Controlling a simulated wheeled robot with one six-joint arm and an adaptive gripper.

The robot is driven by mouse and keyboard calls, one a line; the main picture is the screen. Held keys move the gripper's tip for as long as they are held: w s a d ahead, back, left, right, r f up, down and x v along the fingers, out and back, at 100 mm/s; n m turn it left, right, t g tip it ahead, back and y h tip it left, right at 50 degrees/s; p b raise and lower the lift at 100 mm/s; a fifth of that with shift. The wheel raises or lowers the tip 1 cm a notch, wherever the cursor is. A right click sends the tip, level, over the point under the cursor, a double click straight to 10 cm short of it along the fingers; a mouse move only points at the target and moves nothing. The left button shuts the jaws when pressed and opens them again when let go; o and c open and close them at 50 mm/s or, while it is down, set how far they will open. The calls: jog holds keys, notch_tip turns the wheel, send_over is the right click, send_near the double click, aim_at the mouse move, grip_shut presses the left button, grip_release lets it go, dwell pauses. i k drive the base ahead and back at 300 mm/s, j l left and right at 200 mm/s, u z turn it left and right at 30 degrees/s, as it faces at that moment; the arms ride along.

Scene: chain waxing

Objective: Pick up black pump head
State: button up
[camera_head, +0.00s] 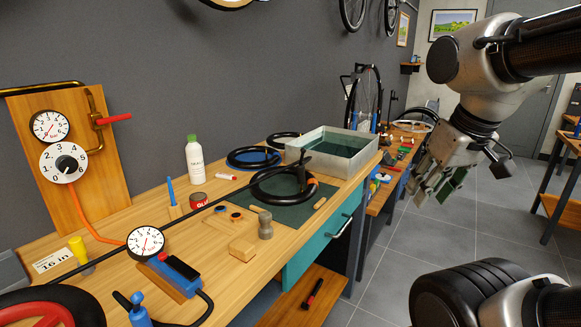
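A small upright black piece (301,172) stands at the right side of a black inner tube (262,190) on the green mat (292,216). It looks like the black pump head, but it is too small to be sure, and I cannot tell whether it is joined to the tube. A long thin black line, perhaps a hose, runs across the bench to it from the lower left. My gripper (440,180) hangs right of the bench, over the floor, well apart from the black piece. Its fingers are spread, with nothing seen between them.
A blue pump (172,277) with a gauge (146,243), a white bottle (194,160), a red tin (198,201) and wooden blocks (243,247) crowd the bench. The floor at right is clear.

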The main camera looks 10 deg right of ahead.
aim_at(300, 169)
jog(key=j+u, duration=0.15)
jog(key=u, duration=2.3)
jog(key=k+l+z, duration=0.2)
jog(key=k+l, duration=0.2)
jog(key=l+z, duration=0.1)
jog(key=z, duration=0.8)
jog(key=i+l+z, duration=0.1)
jog(key=z, duration=0.35)
jog(key=i+z, duration=0.1)
jog(key=z, duration=0.35)
jog(key=i+z, duration=0.15)
jog(key=i+l, duration=0.05)
